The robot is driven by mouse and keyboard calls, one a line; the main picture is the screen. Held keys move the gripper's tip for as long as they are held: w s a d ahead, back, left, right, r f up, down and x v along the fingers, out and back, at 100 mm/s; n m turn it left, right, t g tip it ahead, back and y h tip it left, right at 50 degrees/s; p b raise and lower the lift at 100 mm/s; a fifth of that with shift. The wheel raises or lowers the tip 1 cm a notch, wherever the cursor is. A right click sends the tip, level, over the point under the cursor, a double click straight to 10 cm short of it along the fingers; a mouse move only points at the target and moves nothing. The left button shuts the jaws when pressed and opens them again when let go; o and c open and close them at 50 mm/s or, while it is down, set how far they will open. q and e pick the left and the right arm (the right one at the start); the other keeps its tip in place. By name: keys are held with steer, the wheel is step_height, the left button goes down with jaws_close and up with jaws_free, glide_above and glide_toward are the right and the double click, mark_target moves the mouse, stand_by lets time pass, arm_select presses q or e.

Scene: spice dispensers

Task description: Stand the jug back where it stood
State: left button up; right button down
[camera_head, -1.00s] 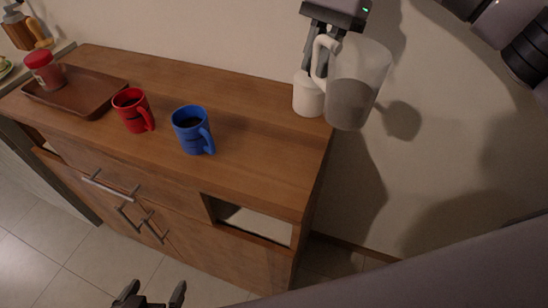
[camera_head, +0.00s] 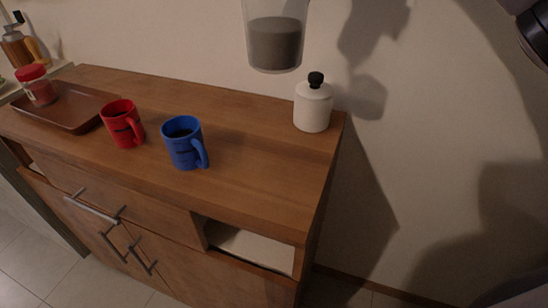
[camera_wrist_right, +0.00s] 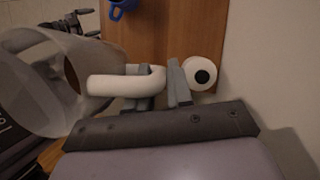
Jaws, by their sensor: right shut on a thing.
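The clear jug (camera_head: 275,42) with dark contents hangs in the air at the top of the head view, above the cabinet's back edge and left of the white jar. Its top is cut off there. In the right wrist view the jug (camera_wrist_right: 45,85) is at the left, and its white handle (camera_wrist_right: 115,86) lies between the fingers of my right gripper (camera_wrist_right: 158,88), which is shut on it. My right gripper is outside the head view. My left gripper (camera_wrist_right: 88,22) shows small and dark at the wrist view's upper left, its fingers apart and empty.
The wooden cabinet top (camera_head: 245,135) carries a white jar (camera_head: 313,105) with a black knob, a blue mug (camera_head: 183,145), a red mug (camera_head: 121,125) and a brown tray (camera_head: 65,112) with a red-lidded jar (camera_head: 38,88). The top is bare between the blue mug and the white jar.

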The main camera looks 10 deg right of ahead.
steer(key=shift+f+b, duration=1.55)
steer(key=shift+f, duration=8.3)
steer(key=shift+f, duration=0.2)
steer(key=c, duration=1.3)
jaws_free()
steer(key=shift+r, duration=0.1)
